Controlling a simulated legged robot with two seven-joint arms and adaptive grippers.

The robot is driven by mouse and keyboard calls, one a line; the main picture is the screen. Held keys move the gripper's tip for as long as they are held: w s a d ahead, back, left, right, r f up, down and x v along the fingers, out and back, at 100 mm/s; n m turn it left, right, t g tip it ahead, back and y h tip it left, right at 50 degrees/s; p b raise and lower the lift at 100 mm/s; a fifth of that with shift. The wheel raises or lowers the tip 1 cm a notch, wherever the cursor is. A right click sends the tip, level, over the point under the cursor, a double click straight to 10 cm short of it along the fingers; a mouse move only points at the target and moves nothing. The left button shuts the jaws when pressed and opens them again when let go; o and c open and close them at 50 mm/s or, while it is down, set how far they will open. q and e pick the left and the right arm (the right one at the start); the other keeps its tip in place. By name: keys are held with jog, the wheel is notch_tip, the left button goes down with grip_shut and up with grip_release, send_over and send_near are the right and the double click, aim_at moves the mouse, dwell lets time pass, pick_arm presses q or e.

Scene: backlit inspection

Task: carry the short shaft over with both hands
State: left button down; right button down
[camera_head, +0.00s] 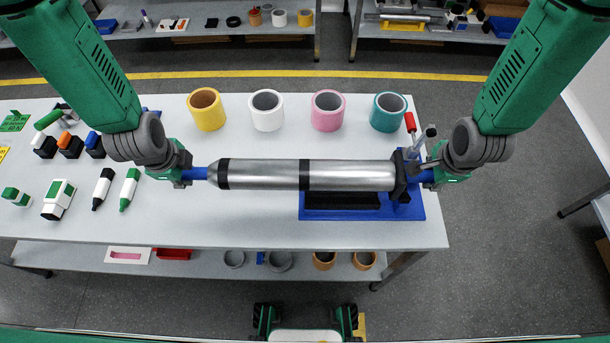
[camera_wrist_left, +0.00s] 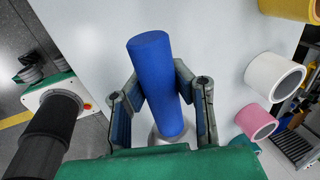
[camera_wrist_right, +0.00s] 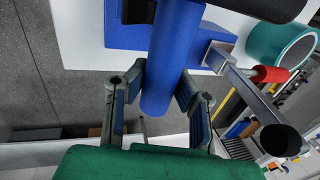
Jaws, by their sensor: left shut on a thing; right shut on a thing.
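The short shaft (camera_head: 270,174) is a silver cylinder with black bands and blue ends, lying level across the head view. My left gripper (camera_head: 186,174) is shut on its left blue end, which also shows between the fingers in the left wrist view (camera_wrist_left: 155,80). My right gripper (camera_head: 432,175) is shut on its right blue end, seen in the right wrist view (camera_wrist_right: 172,60). A blue stand (camera_head: 345,213) with a dark middle lies below the shaft's right part. A dark upright holder (camera_head: 402,172) surrounds or overlaps the shaft's right end; whether they touch is unclear.
Yellow (camera_head: 206,108), white (camera_head: 266,111), pink (camera_head: 327,110) and teal (camera_head: 388,112) rings stand behind the shaft on the white table (camera_head: 250,225). A red-handled tool (camera_head: 410,122) is near the right gripper. Markers and small blocks (camera_head: 58,199) lie at the left.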

pick_arm(q)
jog(key=shift+w+r, duration=0.15)
jog(key=shift+w, duration=0.1)
pick_arm(e)
jog(key=shift+w+r, duration=0.15)
jog(key=shift+w, duration=0.1)
pick_arm(q)
jog(key=shift+s, duration=0.1)
